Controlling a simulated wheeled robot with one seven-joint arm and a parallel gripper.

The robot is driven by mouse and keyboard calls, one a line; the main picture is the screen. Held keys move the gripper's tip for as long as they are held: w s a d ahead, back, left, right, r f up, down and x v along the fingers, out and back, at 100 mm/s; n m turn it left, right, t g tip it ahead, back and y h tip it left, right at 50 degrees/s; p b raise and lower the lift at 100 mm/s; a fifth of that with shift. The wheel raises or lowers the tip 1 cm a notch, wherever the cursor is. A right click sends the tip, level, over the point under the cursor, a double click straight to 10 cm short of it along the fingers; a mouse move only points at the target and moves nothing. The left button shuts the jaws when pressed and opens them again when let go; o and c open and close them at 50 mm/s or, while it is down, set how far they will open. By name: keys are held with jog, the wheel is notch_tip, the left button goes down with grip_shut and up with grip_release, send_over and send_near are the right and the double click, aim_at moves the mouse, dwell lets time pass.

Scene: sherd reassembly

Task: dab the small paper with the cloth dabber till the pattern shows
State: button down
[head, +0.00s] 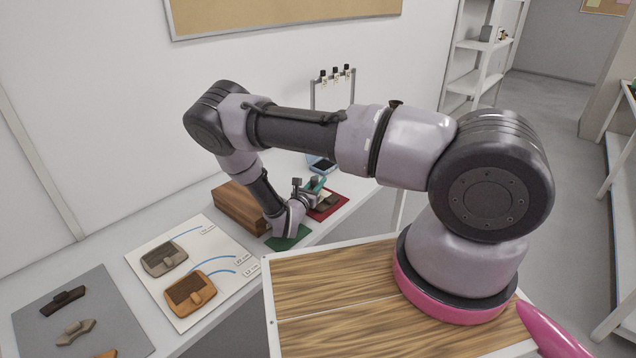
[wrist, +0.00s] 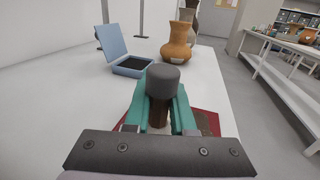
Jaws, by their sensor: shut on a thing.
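My gripper (wrist: 160,112) has teal fingers shut on the cloth dabber (wrist: 163,80), which has a rounded grey head and a brown handle. In the head view my gripper (head: 316,186) is above or beside a red mat (head: 343,197) on the bench. A brownish piece (head: 328,203) lies on this mat, partly behind the gripper. The red mat also shows in the wrist view (wrist: 212,118), mostly hidden by the fingers. I cannot make out the small paper or any pattern on it.
A wooden block (head: 238,208), a green mat (head: 290,240), a white sheet (head: 150,262) with two pieces, and a grey mat (head: 105,310) with sherds lie along the bench.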

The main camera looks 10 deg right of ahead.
notch_tip(320, 180, up, 7)
dwell(0.8)
dwell(0.5)
